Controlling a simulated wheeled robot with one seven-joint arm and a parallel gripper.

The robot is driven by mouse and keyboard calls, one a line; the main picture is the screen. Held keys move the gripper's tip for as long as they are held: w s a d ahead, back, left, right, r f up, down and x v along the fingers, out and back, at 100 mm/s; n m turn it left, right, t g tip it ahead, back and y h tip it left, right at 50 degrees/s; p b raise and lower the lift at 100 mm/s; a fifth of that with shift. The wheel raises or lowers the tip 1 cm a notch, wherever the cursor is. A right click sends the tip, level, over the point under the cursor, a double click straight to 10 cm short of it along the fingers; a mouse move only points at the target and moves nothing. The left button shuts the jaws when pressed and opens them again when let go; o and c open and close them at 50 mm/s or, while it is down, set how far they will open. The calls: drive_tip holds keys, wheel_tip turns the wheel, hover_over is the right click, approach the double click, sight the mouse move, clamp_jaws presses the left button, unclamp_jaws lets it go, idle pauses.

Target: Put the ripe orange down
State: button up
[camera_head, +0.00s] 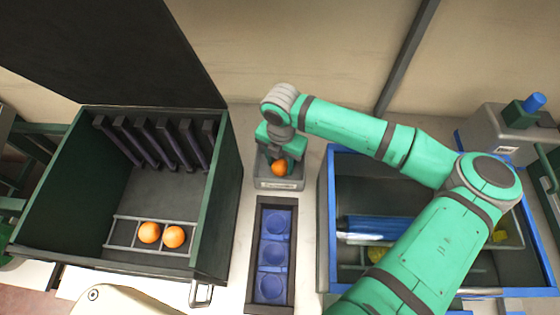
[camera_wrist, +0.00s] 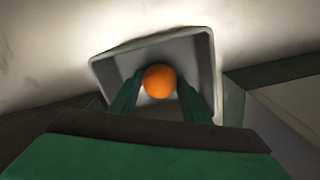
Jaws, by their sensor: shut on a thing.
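The ripe orange (camera_head: 279,168) is between the fingers of my gripper (camera_head: 282,160), at or just above a small grey tray (camera_head: 278,184) with a label on its front. In the wrist view the orange (camera_wrist: 160,81) sits between the two green fingertips of my gripper (camera_wrist: 160,88), with the tray's pale rim (camera_wrist: 150,42) around it. My gripper is shut on the orange. I cannot tell whether the orange touches the tray floor.
A dark green crate (camera_head: 232,190) at left holds two oranges (camera_head: 161,235) in a divided rack. A blue three-cup holder (camera_head: 271,253) stands in front of the tray. A blue-rimmed bin (camera_head: 323,210) at right, partly behind my arm, holds a blue cylinder (camera_head: 375,225).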

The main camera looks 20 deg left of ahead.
sight(281, 162)
drive_tip(key=o, duration=1.1)
drive_tip(key=shift+f, duration=0.1)
wheel_tip(281, 162, up, 12)
drive_tip(key=shift+r, duration=0.2)
drive_tip(key=shift+f, duration=0.15)
